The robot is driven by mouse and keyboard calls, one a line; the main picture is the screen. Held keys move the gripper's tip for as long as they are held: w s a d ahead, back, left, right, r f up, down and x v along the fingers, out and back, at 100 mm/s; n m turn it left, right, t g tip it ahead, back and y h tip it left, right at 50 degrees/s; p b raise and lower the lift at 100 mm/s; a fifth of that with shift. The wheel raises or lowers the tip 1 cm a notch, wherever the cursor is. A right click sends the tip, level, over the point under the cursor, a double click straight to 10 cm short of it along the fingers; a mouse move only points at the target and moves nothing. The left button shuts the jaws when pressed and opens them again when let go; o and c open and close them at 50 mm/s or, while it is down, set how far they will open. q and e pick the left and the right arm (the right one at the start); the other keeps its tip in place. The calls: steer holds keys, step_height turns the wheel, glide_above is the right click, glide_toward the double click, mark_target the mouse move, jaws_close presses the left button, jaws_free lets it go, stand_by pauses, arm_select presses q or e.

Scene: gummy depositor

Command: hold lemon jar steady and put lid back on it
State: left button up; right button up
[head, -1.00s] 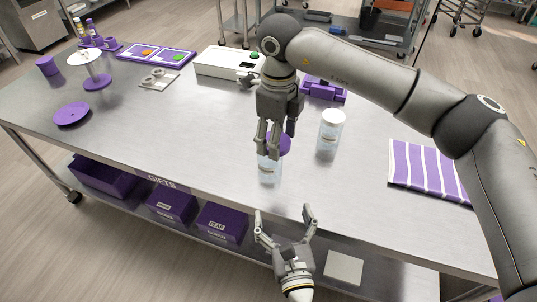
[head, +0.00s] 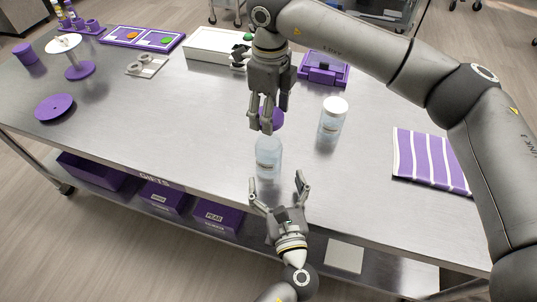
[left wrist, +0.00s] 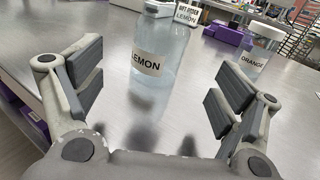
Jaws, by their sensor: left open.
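The clear lemon jar (head: 268,155) stands upright near the table's front edge, its LEMON label facing my left wrist camera (left wrist: 150,65). The fingers partly hide the lid.
A white-lidded orange jar (head: 332,120) stands to the right. A striped purple cloth (head: 430,160) lies further right. A purple box (head: 323,69) and a white device (head: 215,48) are behind. The table (head: 190,130) left of the jar is clear.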

arm_select(q)
steer(key=w, duration=0.3)
steer(key=w+a, duration=0.1)
steer(key=w, duration=0.5)
steer(key=shift+w+a, duration=0.4)
steer(key=shift+c, duration=0.4)
steer(key=c, duration=1.5)
arm_select(e)
glide_above(269, 153)
steer(key=w, duration=0.3)
steer(key=shift+f, duration=2.5)
steer(key=shift+s+f, duration=0.1)
steer(key=shift+f, duration=0.75)
steer(key=shift+f, duration=0.6)
